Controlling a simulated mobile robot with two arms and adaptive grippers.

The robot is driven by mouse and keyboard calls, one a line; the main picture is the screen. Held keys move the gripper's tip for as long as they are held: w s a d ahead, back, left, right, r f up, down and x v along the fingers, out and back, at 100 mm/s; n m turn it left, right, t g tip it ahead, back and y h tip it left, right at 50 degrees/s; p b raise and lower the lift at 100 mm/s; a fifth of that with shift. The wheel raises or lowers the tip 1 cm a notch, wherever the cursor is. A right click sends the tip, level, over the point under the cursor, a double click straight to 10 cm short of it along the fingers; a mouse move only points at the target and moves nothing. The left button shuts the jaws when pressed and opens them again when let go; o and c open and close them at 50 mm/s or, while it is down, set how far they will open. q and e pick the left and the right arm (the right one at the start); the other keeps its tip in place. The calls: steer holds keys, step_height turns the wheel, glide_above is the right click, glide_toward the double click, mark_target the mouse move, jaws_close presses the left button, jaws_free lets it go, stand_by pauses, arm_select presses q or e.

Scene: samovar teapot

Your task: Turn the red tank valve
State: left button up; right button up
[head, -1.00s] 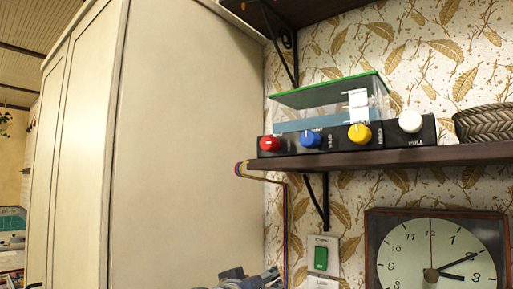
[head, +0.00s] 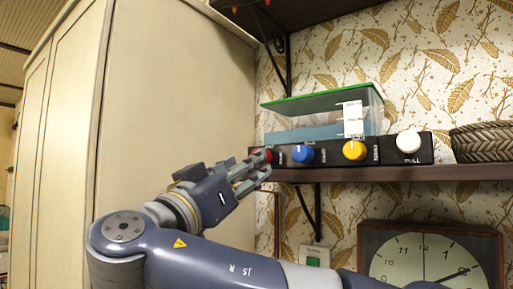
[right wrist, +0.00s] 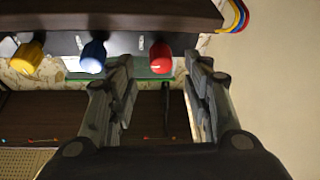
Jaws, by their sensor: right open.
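The red valve knob (head: 267,155) is the leftmost of the knobs on a black panel (head: 283,156), partly hidden behind my fingers in the head view. It also shows in the right wrist view (right wrist: 161,57). My right gripper (head: 254,169) is open, with its fingertips close to the red knob. In the right wrist view the open right gripper (right wrist: 163,65) has the red knob between and just beyond its fingertips. I cannot tell whether a finger touches it. My left gripper is not in view.
A blue knob (head: 303,153), a yellow knob (head: 354,150) and a white PULL knob (head: 408,142) are to the right. A clear tank (head: 330,117) with a green lid stands behind them. The shelf (head: 400,173) holds a woven basket (head: 482,142). A cabinet (head: 170,100) stands left; a clock (head: 425,255) hangs below.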

arm_select(q)
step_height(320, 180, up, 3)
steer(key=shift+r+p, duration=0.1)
steer(key=shift+p, duration=1)
arm_select(e)
steer(key=x, duration=0.5)
steer(key=shift+w+d, duration=0.15)
steer(key=shift+w, duration=0.05)
steer(key=c, duration=1.1)
